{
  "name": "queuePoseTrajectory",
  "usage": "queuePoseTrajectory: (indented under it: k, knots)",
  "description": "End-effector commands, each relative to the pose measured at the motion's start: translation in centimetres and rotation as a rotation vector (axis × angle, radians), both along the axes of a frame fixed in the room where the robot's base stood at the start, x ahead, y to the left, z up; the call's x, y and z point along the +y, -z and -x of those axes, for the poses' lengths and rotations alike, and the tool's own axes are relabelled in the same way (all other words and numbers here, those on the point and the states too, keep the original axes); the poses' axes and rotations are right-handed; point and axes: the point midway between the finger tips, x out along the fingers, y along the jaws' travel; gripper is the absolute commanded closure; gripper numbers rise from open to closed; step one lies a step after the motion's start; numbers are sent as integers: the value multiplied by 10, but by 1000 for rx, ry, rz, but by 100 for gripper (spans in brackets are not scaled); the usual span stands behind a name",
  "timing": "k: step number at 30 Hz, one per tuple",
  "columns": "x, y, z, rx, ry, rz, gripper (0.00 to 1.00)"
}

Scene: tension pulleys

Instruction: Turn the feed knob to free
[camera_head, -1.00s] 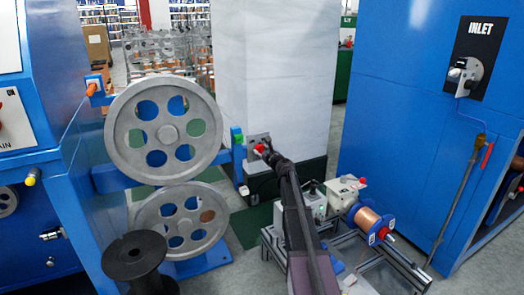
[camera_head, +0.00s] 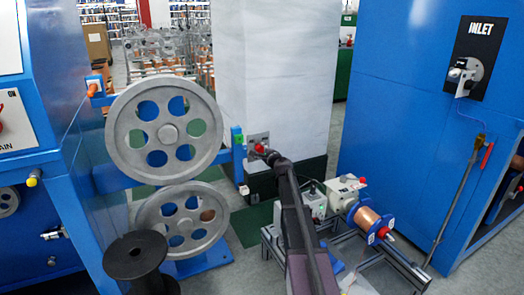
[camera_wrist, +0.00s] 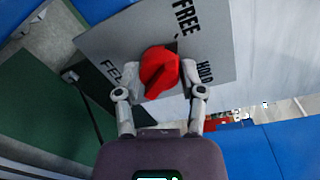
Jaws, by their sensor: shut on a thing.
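The red feed knob (camera_wrist: 160,72) sits on a grey plate (camera_wrist: 110,35) marked FREE, HOLD and a partly hidden word beginning FE. In the wrist view the plate appears rotated and the knob's narrow end lies near a dark mark between FREE and HOLD. My gripper (camera_wrist: 160,92) has its two fingers on either side of the knob, shut on it.
Two large grey pulleys (camera_head: 119,148) stand left of the plate, beside a blue machine (camera_head: 90,180). A black spool (camera_head: 135,255) is in front. A frame with a copper spool (camera_head: 368,221) stands right of my arm. A blue cabinet (camera_head: 400,130) is at the right.

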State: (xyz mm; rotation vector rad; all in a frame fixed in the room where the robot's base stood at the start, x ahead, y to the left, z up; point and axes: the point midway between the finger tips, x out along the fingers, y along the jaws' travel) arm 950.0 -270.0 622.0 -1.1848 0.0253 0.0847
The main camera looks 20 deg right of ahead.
Motion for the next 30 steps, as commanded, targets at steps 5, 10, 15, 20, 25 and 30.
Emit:
queuePoseTrajectory:
  k: [5,10,15,20,25,30]
  knots:
    - [-1,-1,-2,-4,4,78,96]
    - [-1,-1,-3,-5,3,112,96]
    - [-1,-1,-3,-5,3,119,96]
    - [-1,-1,-3,-5,3,119,96]
    - [-1,-1,-2,-4,2,119,19]
    - [0,0,-2,-5,1,118,14]
